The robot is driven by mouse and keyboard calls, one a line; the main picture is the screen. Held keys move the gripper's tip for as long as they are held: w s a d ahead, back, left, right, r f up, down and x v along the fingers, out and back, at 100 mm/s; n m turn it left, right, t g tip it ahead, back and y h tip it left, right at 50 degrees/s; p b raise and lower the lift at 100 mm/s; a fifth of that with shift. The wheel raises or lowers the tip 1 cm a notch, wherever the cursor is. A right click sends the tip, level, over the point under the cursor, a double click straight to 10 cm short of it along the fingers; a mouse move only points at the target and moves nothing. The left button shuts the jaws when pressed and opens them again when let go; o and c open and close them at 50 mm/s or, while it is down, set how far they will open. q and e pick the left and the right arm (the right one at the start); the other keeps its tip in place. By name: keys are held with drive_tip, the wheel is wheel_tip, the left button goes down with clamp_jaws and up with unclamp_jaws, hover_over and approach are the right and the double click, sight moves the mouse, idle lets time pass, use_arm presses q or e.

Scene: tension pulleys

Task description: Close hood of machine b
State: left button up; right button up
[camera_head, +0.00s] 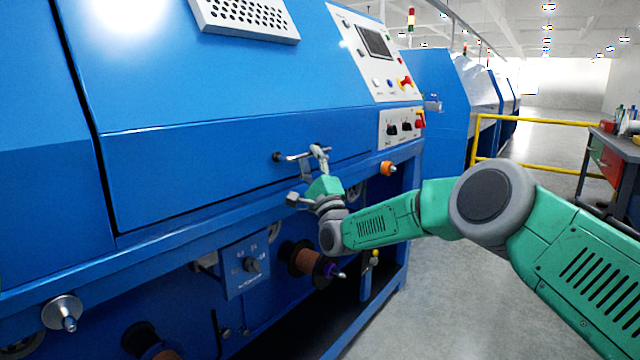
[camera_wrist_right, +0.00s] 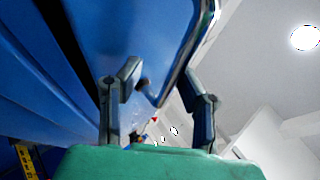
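The blue machine fills the left and middle of the head view. Its hood (camera_head: 220,165) is a large blue panel, down close to the lower frame; I cannot tell whether it is fully shut. A small dark knob with a metal handle (camera_head: 290,157) sits on its front, near the right end. My right gripper (camera_head: 308,178) is at the hood's lower front edge, just below and beside the handle. In the right wrist view its two fingers (camera_wrist_right: 163,95) are spread apart, with a blue panel edge (camera_wrist_right: 170,80) showing between them. Contact is unclear. My left gripper is not in view.
A control panel (camera_head: 376,50) is at the upper right of the machine. Spools (camera_head: 306,262) and knobs stick out below the hood. A yellow rail (camera_head: 540,121) and a workbench (camera_head: 612,165) stand at the right. The grey floor (camera_head: 440,260) is clear.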

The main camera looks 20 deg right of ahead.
drive_tip(key=v, duration=1.1)
drive_tip(key=shift+w+d+f, duration=0.2)
